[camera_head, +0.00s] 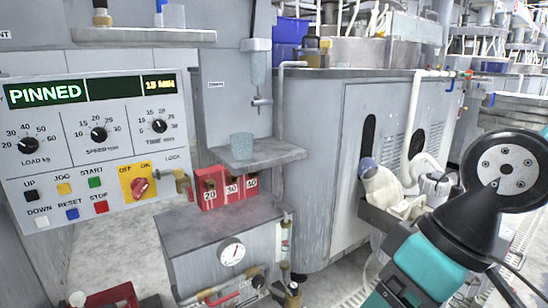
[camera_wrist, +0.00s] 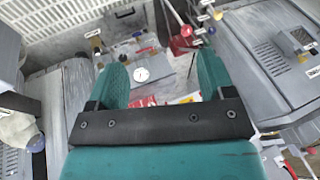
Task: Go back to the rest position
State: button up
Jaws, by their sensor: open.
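My gripper (camera_wrist: 161,72) shows in the wrist view with its two teal fingers spread wide apart. Nothing is held between them. Through the gap, well beyond the fingertips, a grey box top with a round white gauge (camera_wrist: 140,74) shows. In the head view my arm, teal and black, stands at the lower right, clear of the panel and the shelf. The fingers cannot be made out in the head view.
A control panel (camera_head: 98,148) reading PINNED stands left. A speckled cup (camera_head: 242,146) sits on a small grey shelf (camera_head: 270,154), above red blocks (camera_head: 226,187) marked 20, 30 and 40. A gauge box (camera_head: 215,225) is below. A grey cabinet (camera_head: 335,170) stands behind, near my arm.

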notch_tip(320, 180, up, 37)
jog(key=s+d+p, duration=0.2)
jog(key=s+p, duration=0.1)
jog(key=p, duration=3.4)
jog(key=shift+f+h, duration=0.15)
jog(key=shift+h, duration=0.15)
